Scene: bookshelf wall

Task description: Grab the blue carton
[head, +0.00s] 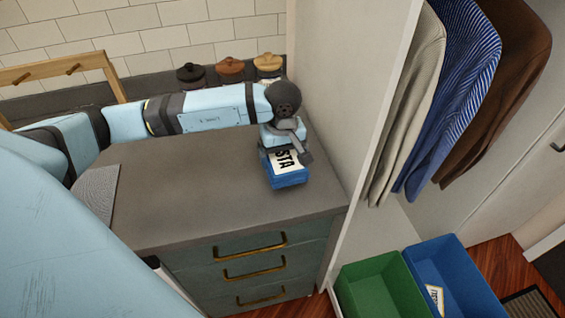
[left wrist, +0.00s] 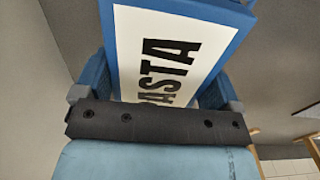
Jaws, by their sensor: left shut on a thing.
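The blue carton (head: 288,178) has a white label with dark letters, of which "STA" shows in the head view and "ASTA" in the left wrist view (left wrist: 205,12). It is at the right end of the grey counter, below my left gripper (head: 284,150). The gripper is shut on the carton, with a finger on each side of it in the left wrist view. Part of the carton is hidden behind the gripper. I cannot tell whether the carton touches the counter. My right gripper is not in view.
The grey counter (head: 200,195) is mostly clear, with a grey mat (head: 98,190) at left. Lidded jars (head: 230,68) stand at the back by the tiled wall. A white panel (head: 345,120) rises close on the right. Green (head: 380,285) and blue (head: 465,275) bins stand below hanging jackets.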

